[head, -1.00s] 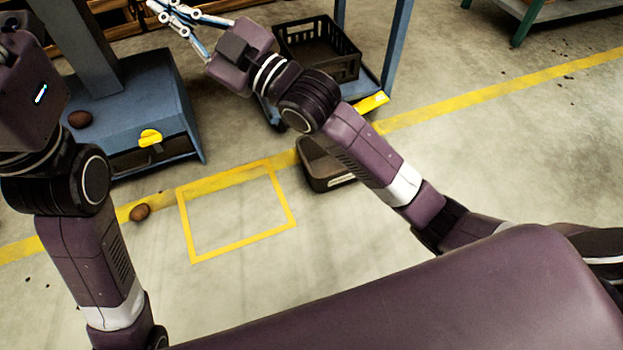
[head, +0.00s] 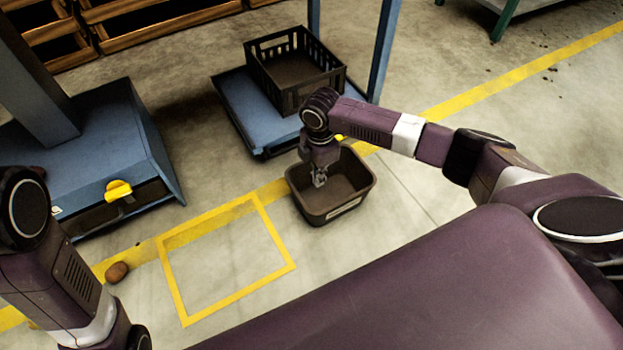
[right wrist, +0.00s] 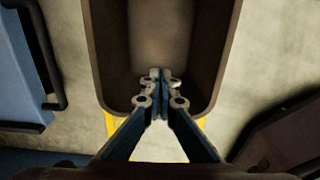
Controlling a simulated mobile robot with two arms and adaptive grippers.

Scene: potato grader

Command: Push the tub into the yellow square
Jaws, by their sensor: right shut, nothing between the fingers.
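The tub (head: 338,210) is a dark brown open bin on the floor, just right of the yellow square (head: 277,274). The square is a yellow outline on the concrete, and its inside is empty. The tub's left side is near the square's right edge but outside it. My right gripper (head: 319,180) points down over the tub's opening and is shut and empty. In the right wrist view the closed fingers (right wrist: 160,80) reach over the tub's end, with the tub's interior (right wrist: 165,35) beyond them. Whether they touch the tub cannot be told. My left gripper is out of the head view.
A black crate (head: 263,75) stands on a blue platform (head: 236,115) behind the tub. A blue machine base (head: 125,140) with a yellow handle (head: 118,190) is at left. A potato (head: 116,272) lies on the floor left of the square. The floor right of the tub is clear.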

